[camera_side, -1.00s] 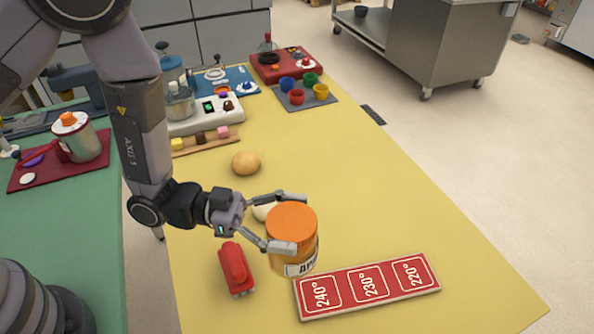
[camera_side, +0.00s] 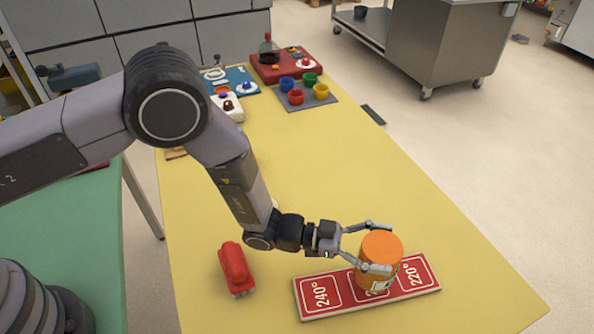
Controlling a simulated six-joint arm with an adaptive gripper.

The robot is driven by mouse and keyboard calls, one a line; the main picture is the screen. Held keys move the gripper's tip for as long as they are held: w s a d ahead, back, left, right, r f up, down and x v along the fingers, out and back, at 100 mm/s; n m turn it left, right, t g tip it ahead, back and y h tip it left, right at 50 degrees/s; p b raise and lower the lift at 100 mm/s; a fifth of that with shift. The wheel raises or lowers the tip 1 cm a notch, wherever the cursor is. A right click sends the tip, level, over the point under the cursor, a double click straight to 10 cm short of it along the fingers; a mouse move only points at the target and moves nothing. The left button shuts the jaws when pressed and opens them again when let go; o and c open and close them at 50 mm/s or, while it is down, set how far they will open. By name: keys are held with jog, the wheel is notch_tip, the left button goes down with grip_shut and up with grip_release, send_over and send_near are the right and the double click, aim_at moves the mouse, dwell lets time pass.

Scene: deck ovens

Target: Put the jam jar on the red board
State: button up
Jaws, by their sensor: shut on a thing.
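The jam jar (camera_side: 381,256) is orange with an orange lid and a pale label. My gripper (camera_side: 378,248) is shut on it, one finger on each side, and the jar looks upright. The red board (camera_side: 320,292) lies at the front of the yellow table, with white boxes marked 240°, 230° and 220°. The jar is over the middle box and covers most of the 230° marking. I cannot tell whether its base touches the board or is slightly above it.
A red object (camera_side: 236,268) like a small stapler lies left of the board. Coloured cups (camera_side: 296,97) on a grey mat and a red tray (camera_side: 262,70) stand at the back. The yellow table (camera_side: 400,200) is clear right of my arm.

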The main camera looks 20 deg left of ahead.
aim_at(360, 255)
jog(key=shift+f, duration=1.35)
jog(key=shift+f, duration=0.15)
jog(key=o, duration=1.2)
